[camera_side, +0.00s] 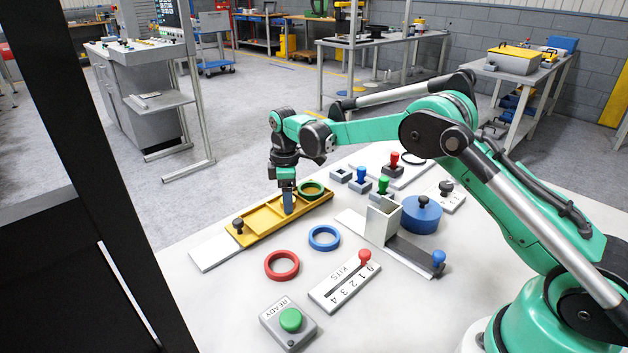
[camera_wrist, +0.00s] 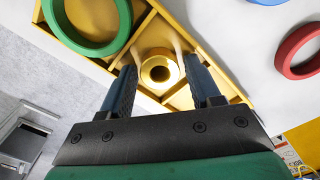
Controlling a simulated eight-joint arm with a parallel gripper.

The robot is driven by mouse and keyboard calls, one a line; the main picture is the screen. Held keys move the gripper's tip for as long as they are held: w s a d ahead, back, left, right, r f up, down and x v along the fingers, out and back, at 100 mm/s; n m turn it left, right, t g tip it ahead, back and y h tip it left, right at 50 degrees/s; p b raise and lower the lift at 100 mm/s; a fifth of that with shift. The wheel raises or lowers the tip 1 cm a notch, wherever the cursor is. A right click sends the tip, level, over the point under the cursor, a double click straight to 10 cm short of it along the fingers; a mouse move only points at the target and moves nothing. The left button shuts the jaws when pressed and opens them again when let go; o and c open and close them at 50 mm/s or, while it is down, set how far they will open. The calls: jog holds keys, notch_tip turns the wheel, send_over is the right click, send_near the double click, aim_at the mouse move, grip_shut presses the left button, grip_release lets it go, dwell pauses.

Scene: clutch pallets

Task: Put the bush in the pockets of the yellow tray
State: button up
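The yellow tray (camera_side: 265,220) lies at the table's far left edge. A brass bush (camera_wrist: 159,72) with a dark round hole shows between my fingers in the wrist view, standing upright in a middle pocket of the tray. My gripper (camera_side: 289,208) points down over that pocket and hides the bush in the side view. In the wrist view my gripper (camera_wrist: 160,80) has its fingers apart, one on each side of the bush, with slight gaps. A green ring (camera_side: 311,189) lies in the tray's right end and shows upper left in the wrist view (camera_wrist: 113,45).
A blue ring (camera_side: 324,238) and a red ring (camera_side: 282,265) lie in front of the tray. A grey chute (camera_side: 383,222), a blue drum (camera_side: 421,215), a kit counter (camera_side: 345,288) and a green button box (camera_side: 290,322) stand on the table. Small knobbed blocks stand behind.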

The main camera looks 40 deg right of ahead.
jog(key=s+r+m+t, duration=0.2)
jog(key=s+r+m, duration=0.15)
jog(key=r, duration=1.35)
jog(key=s+a+f+m+t, duration=0.1)
jog(key=s+f+m+t, duration=0.1)
jog(key=s, duration=0.6)
jog(key=s+a+f+m+t, duration=0.1)
jog(key=s+f+m+t, duration=0.2)
jog(key=s, duration=0.6)
jog(key=shift+a+m, duration=0.25)
jog(key=shift+m, duration=0.8)
